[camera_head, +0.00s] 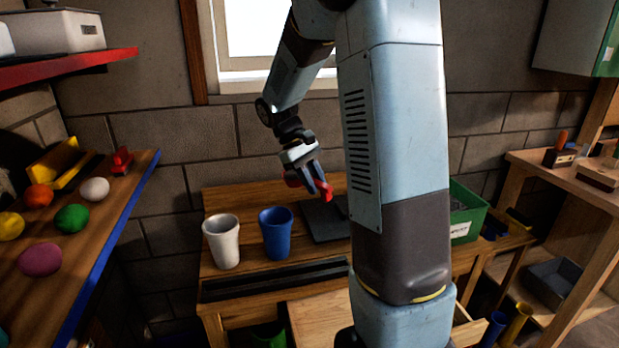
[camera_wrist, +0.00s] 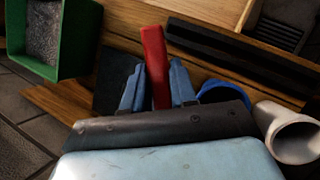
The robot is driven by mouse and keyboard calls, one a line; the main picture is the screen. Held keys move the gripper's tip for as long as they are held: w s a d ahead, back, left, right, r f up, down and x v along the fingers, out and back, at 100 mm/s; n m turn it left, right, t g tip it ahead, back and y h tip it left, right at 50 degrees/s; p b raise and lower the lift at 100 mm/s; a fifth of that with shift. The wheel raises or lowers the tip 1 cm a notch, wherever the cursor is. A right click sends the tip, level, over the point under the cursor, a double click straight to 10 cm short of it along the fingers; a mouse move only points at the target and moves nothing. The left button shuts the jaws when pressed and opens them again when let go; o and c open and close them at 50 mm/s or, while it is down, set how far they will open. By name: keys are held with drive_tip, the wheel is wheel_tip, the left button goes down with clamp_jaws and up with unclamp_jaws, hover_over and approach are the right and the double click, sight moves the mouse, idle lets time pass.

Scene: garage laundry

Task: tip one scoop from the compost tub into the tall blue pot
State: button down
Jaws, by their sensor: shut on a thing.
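The compost tub is a green box (camera_head: 466,212) on the right of the bench, partly behind my arm. In the wrist view the green tub (camera_wrist: 78,40) holds grey granular stuff. The blue pot (camera_head: 276,236) stands upright on the bench, left of centre; part of its rim shows in the wrist view (camera_wrist: 224,97). My gripper (camera_head: 318,187) is above the bench, up and to the right of the blue pot in the head view. It is shut on a red scoop (camera_wrist: 155,62), which shows between the blue fingers. Whether the scoop carries anything cannot be seen.
A white pot (camera_head: 222,243) stands just left of the blue pot. A dark flat mat (camera_head: 322,224) lies to its right, and a long black slotted piece (camera_head: 275,280) lies in front. A shelf with coloured balls (camera_head: 72,218) is at the left.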

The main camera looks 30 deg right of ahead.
drive_tip(key=a+f+m+h, duration=0.1)
drive_tip(key=h, duration=0.2)
drive_tip(key=a+f+m+t+h, duration=0.1)
drive_tip(key=f+h, duration=0.1)
drive_tip(key=h, duration=0.2)
drive_tip(key=f+m+t+h, duration=0.1)
drive_tip(key=h, duration=0.2)
drive_tip(key=shift+s+a+f+h, duration=0.4)
idle(0.4)
idle(0.8)
drive_tip(key=shift+r, duration=3.05)
drive_tip(key=shift+s, duration=0.1)
